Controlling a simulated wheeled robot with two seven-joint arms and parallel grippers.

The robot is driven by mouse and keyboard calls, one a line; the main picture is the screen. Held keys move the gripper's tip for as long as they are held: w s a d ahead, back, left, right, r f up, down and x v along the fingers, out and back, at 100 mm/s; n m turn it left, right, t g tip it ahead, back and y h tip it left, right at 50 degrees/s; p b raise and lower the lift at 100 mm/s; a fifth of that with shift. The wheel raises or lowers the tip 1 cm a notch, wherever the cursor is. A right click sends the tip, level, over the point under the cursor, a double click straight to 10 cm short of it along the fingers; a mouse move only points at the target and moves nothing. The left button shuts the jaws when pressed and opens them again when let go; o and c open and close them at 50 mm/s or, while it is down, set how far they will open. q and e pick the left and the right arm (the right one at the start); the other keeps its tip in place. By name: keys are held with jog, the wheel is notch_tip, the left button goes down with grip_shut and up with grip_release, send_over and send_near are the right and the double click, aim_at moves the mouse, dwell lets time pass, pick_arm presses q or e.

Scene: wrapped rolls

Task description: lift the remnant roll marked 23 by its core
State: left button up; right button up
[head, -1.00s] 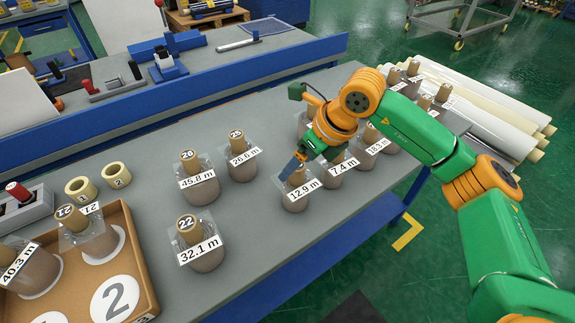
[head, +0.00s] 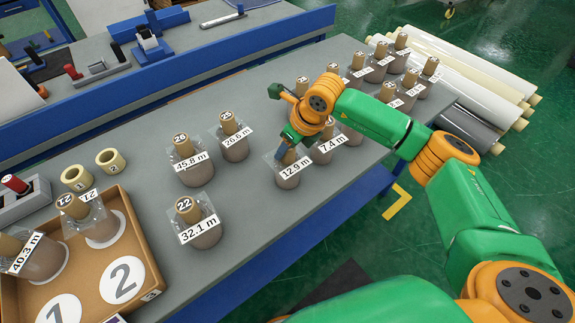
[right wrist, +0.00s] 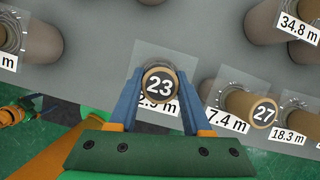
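The remnant roll marked 23 (right wrist: 160,85) shows its core end-on in the right wrist view, with its tag partly covered. In the head view it is the wrapped roll tagged 12.9 m (head: 289,178), upright on the grey table; its core is mostly hidden by my gripper. My right gripper (head: 285,148) is over this roll. In the right wrist view its two blue fingers (right wrist: 160,92) stand on either side of the core, apart, with narrow gaps seeming to show beside it.
Close by stand the 7.4 m roll marked 27 (right wrist: 263,110), roll 25 (head: 234,148) and roll 22 (head: 205,235). More rolls stand toward the table's far right. A cardboard tray (head: 150,250) with rolls is at left. Bare table (head: 250,215) lies in front of roll 23.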

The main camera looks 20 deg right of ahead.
grip_shut()
jog(key=shift+w, duration=0.1)
